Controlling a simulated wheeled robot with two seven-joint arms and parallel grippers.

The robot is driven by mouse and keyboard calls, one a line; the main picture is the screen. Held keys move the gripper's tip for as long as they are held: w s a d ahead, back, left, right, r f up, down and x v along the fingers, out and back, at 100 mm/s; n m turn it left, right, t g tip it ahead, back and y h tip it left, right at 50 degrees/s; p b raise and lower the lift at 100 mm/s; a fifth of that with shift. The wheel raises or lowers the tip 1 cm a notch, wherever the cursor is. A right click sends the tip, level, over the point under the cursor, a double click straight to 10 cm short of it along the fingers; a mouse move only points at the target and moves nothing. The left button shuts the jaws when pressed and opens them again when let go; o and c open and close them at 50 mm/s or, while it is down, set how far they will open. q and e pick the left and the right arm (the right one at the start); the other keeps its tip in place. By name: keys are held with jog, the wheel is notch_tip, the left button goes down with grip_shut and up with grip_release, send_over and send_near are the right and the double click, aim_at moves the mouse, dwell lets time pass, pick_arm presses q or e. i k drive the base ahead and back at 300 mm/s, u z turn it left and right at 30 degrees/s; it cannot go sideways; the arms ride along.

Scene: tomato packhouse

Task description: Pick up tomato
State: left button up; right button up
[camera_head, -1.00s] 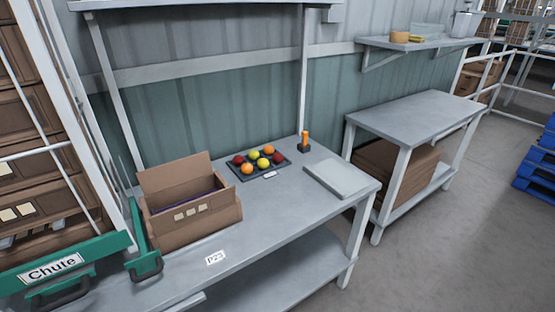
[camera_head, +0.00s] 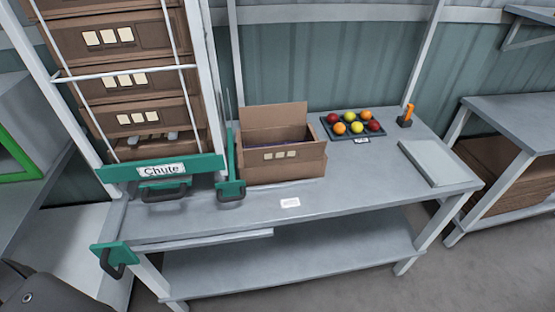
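Several tomatoes (camera_head: 357,127) in red, orange and yellow sit in rows on a dark tray (camera_head: 379,134) on the grey workbench (camera_head: 330,192). The tray is toward the back right of the bench, right of an open cardboard box (camera_head: 284,171). A small white label lies at the tray's front edge. Neither of my grippers shows in the head view. A dark rounded part at the bottom left corner is seen only in part.
The green chute (camera_head: 162,168) stands left of the box, under stacked brown crates (camera_head: 131,81). A flat grey panel (camera_head: 438,161) and an orange-handled item (camera_head: 406,115) lie right of the tray. The bench front is mostly clear. Another table (camera_head: 518,118) stands at right.

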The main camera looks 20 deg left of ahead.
aim_at(339, 128)
jog(key=z, duration=0.35)
jog(key=k, duration=0.5)
jog(key=z, duration=1.05)
jog(key=k, duration=0.9)
jog(key=z, duration=0.7)
jog(key=i, duration=1.5)
jog(key=u, duration=0.35)
jog(key=i, duration=1.45)
jog(key=u, duration=1.65)
jog(key=i, duration=0.95)
jog(key=u, duration=0.95)
